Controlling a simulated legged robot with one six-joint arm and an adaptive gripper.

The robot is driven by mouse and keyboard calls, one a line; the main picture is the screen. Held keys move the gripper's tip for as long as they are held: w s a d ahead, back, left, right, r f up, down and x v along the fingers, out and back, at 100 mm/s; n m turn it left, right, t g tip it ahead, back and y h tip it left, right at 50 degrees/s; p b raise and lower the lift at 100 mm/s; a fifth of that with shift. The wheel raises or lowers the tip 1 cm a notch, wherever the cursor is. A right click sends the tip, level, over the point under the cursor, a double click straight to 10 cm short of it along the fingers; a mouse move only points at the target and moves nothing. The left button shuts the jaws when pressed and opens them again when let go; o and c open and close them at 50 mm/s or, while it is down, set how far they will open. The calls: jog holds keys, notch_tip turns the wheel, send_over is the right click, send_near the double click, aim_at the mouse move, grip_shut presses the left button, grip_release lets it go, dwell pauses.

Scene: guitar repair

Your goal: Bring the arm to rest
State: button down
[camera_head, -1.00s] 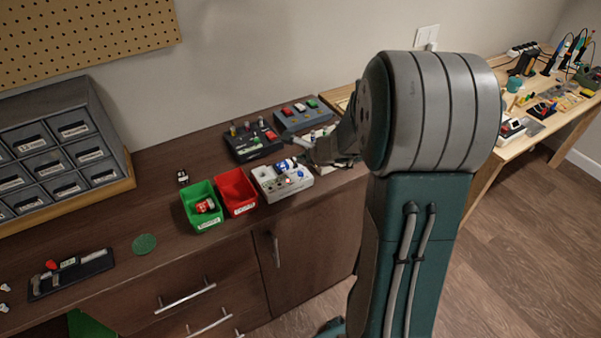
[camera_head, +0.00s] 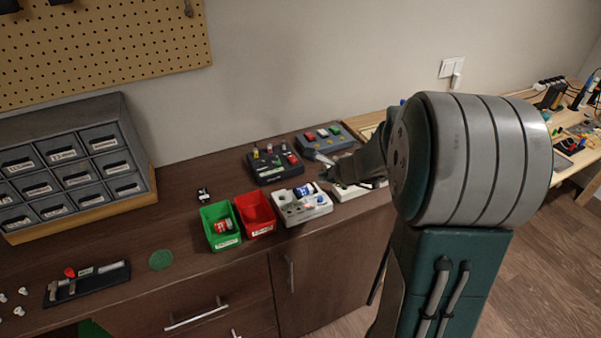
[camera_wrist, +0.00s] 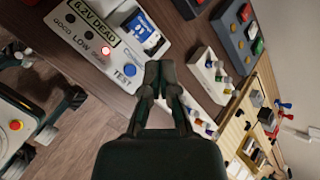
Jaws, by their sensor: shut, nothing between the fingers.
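My gripper (camera_wrist: 160,75) is shut and empty in the wrist view, with its fingertips together over the counter beside the battery tester. In the head view my gripper (camera_head: 325,160) is small and dark, at the end of my folded forearm, over the back right of the counter. The white tester (camera_head: 303,204) has a blue-and-white battery (camera_head: 305,190) in its slot. In the wrist view the tester (camera_wrist: 97,45) reads "6.2V DEAD" with its red light lit.
A green bin (camera_head: 211,214) holds a red-and-white battery. A red bin (camera_head: 255,225) stands beside it. A black box (camera_head: 265,176) and a grey box (camera_head: 325,138) with buttons sit behind. A drawer cabinet (camera_head: 70,160) stands left. Bare counter lies around the green disc (camera_head: 161,260).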

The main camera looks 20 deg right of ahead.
jog(key=s+a+r+n+g+y, duration=0.1)
jog(key=s+a+r+n, duration=0.4)
jog(key=a+n, duration=0.2)
jog(key=s+a+r+n+g, duration=0.1)
jog(key=s+a+r+n, duration=0.3)
jog(key=s+a+n, duration=0.25)
jog(key=s+a+r+n+g+h, duration=0.1)
jog(key=s+r+n+h, duration=0.1)
jog(key=s+n, duration=0.8)
jog(key=s+h, duration=0.1)
jog(key=s, duration=0.2)
jog(key=shift+s+a+r+n, duration=0.15)
jog(key=shift+s+r+n, duration=0.15)
jog(key=shift+r+n, duration=0.1)
